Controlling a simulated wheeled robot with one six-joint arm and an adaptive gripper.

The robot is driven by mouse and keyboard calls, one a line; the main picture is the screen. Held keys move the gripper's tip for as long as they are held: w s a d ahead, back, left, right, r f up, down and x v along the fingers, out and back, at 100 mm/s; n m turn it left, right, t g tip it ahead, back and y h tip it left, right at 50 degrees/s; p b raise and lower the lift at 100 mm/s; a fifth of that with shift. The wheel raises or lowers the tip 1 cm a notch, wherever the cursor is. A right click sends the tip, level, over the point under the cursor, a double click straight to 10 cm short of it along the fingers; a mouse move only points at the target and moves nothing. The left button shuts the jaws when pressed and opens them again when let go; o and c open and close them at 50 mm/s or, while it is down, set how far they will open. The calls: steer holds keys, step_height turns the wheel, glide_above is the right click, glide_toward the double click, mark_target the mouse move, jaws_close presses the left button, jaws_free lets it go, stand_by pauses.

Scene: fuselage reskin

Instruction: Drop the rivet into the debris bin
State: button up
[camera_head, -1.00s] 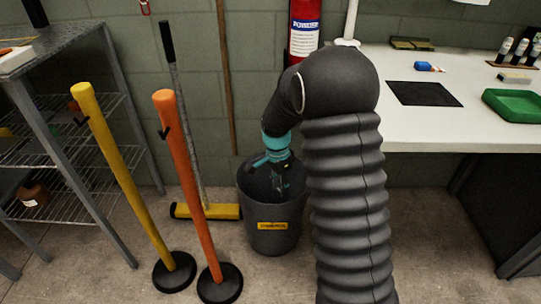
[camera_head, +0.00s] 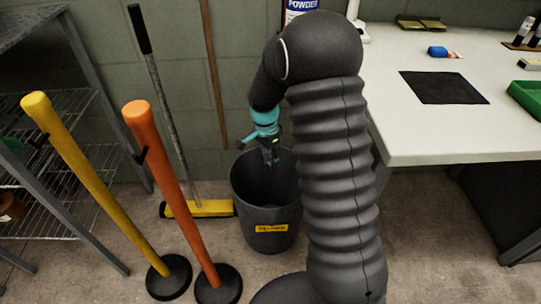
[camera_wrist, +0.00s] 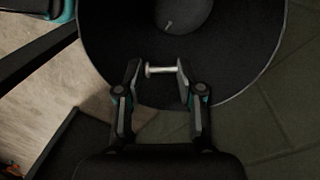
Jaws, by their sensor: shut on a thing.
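My gripper (camera_wrist: 158,72) is shut on a small silver rivet (camera_wrist: 161,70), held crosswise between its two fingertips in the wrist view. The dark debris bin (camera_wrist: 235,55) fills the view behind it, and the rivet appears within its rim outline, close to the edge. In the head view my gripper (camera_head: 270,157) hangs over the open mouth of the bin (camera_head: 263,222), towards its back. The bin stands on the floor with a yellow label on its front. The rivet is too small to make out there. A tiny pale thing (camera_wrist: 168,25) shows inside the bin.
An orange post (camera_head: 170,185) and a yellow post (camera_head: 95,185) stand left of the bin. A white-topped workbench (camera_head: 430,130) is at right, and a wire shelf (camera_head: 85,170) at far left.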

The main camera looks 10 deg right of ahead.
mark_target(269, 164)
steer(key=shift+f+b, duration=0.65)
steer(key=shift+f, duration=1.7)
steer(key=o, duration=0.8)
steer(key=r, duration=0.4)
steer(key=w+r, duration=0.1)
steer(key=r, duration=0.7)
steer(key=shift+w+a, duration=0.15)
steer(key=shift+a, duration=0.2)
